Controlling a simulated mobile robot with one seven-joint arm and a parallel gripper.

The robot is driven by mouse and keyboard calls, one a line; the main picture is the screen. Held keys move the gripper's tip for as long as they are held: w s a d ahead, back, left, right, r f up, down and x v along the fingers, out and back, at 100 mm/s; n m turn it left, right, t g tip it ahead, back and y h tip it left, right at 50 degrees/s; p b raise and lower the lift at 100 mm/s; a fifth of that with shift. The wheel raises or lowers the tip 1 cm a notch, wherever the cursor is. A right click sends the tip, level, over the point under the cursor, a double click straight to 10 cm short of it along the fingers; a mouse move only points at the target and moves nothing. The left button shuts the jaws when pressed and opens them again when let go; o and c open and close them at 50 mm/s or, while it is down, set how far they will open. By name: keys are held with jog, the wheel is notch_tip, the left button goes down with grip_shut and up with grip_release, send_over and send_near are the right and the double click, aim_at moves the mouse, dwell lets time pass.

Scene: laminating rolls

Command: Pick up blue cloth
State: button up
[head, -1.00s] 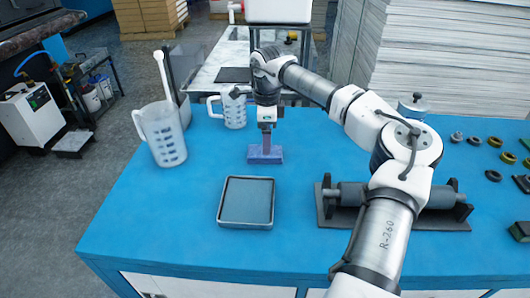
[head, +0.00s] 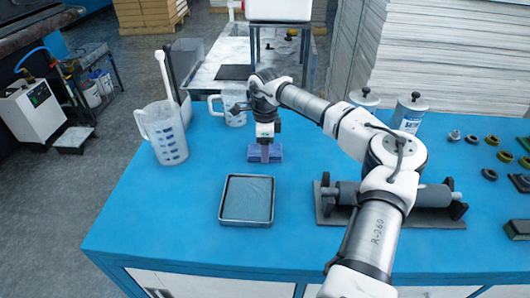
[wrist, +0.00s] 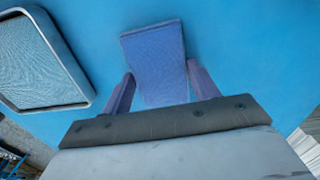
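The blue cloth (head: 276,152) is a small folded blue-violet pad on the blue table, behind the grey tray. In the wrist view the cloth (wrist: 155,55) lies straight ahead, its near end between the fingers. My gripper (head: 265,156) is low over the cloth, pointing down. In the wrist view my gripper (wrist: 159,72) has its two purple fingers apart, one at each side of the cloth. The fingertips are close to its edges; I cannot tell whether they touch. The cloth looks flat on the table.
A grey tray (head: 222,215) lies in front of the cloth. A roller on a stand (head: 400,194) is to the right. A measuring jug (head: 168,135) and another jug (head: 234,104) stand to the left and behind. Canisters (head: 410,112) and small rings (head: 489,174) are at right.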

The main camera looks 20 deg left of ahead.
jog(key=shift+c, duration=1.4)
jog(key=shift+r, duration=0.15)
notch_tip(320, 180, up, 20)
jog(key=b, duration=0.3)
